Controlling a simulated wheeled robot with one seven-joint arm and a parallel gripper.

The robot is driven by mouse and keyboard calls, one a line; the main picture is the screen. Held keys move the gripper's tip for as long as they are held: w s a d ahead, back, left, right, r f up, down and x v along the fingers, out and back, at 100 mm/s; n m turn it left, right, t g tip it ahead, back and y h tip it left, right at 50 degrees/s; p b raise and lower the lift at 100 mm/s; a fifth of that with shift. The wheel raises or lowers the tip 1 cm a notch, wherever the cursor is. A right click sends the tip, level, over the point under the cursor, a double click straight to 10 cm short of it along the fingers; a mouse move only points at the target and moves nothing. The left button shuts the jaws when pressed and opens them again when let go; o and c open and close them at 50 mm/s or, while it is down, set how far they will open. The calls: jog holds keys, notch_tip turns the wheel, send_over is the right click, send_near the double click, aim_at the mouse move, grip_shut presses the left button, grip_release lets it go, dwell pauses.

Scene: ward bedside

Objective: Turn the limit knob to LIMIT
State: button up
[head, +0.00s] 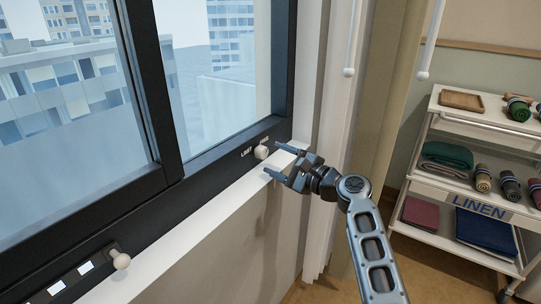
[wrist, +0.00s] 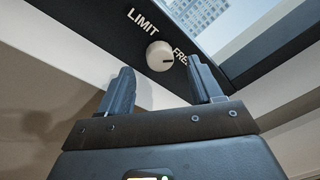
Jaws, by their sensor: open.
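The limit knob (head: 261,152) is a small round white knob on the dark lower window frame. In the wrist view the knob (wrist: 158,54) sits between the printed words LIMIT on its left and FREE on its right. A short dark mark on its face points right, toward FREE. My gripper (head: 273,159) is open in front of the knob, one finger above and one below in the head view. In the wrist view the fingers stand left and right of the knob, apart from it. The right finger partly covers the word FREE.
A white sill (head: 190,238) runs just below the frame. A window handle (head: 120,260) with a pale knob is at the lower left. A linen cart (head: 470,185) with folded cloths stands at the right.

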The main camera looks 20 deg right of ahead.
aim_at(264, 155)
jog(key=shift+x, duration=2.15)
jog(key=shift+c, duration=0.2)
jog(key=shift+s, duration=0.1)
jog(key=c, duration=1)
jog(key=shift+f, duration=0.15)
